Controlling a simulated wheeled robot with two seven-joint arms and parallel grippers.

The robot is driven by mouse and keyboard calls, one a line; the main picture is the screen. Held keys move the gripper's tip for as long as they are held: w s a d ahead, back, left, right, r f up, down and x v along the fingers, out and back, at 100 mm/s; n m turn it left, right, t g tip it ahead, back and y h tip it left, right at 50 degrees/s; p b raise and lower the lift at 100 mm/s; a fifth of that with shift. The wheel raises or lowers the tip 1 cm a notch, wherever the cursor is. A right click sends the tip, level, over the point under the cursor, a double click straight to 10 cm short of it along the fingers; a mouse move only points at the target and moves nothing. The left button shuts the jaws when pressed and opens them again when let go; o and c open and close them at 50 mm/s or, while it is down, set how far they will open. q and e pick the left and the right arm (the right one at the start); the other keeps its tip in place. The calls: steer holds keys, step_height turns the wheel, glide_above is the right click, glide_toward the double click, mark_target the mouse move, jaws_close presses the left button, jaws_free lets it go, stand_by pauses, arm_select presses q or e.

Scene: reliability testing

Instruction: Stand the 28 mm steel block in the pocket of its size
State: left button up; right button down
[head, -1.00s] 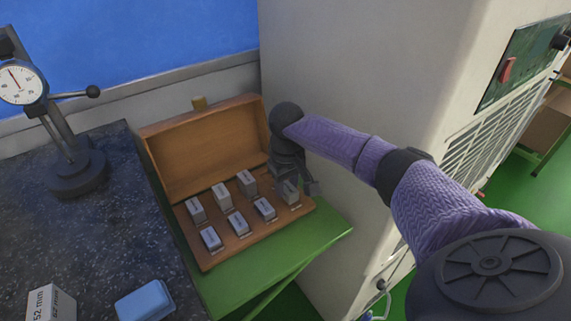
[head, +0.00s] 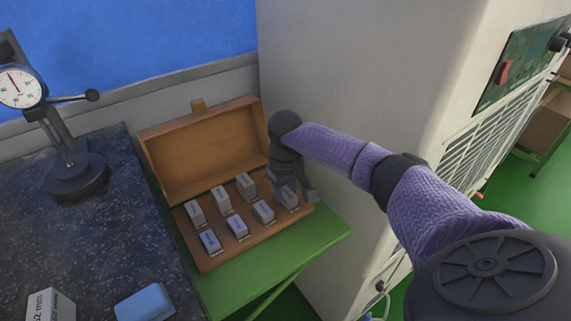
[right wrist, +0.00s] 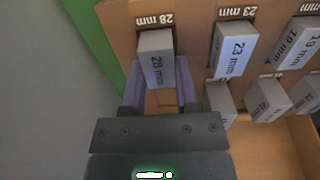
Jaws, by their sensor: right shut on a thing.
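The 28 mm steel block (right wrist: 157,60) is between the two fingers of my right gripper (right wrist: 160,88), with its printed side showing in the right wrist view. In the head view the block (head: 288,198) is upright at the right end of the front row in the open wooden case (head: 205,264). My right gripper (head: 292,187) is shut on it from above. The printed 28 mm label (right wrist: 154,19) on the case floor is beside the block. The block's foot is hidden, so I cannot tell if it is fully seated. My left gripper is out of view.
Several other labelled blocks stand in the case, the 23 mm block (right wrist: 234,49) closest. The case rests on a green stand (head: 325,232) beside a pale cabinet (head: 350,70). A dial gauge (head: 20,88) and a blue item (head: 146,300) are on the dark granite slab (head: 110,235).

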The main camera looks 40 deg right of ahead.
mark_target(285, 192)
steer(key=shift+c, duration=2.2)
jaws_free()
steer(key=shift+o, duration=0.8)
step_height(285, 192, up, 9)
steer(key=p, duration=0.2)
steer(key=shift+r+p, duration=0.2)
steer(key=shift+p, duration=0.1)
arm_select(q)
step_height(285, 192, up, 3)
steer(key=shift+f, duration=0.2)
arm_select(e)
steer(key=shift+r, duration=0.25)
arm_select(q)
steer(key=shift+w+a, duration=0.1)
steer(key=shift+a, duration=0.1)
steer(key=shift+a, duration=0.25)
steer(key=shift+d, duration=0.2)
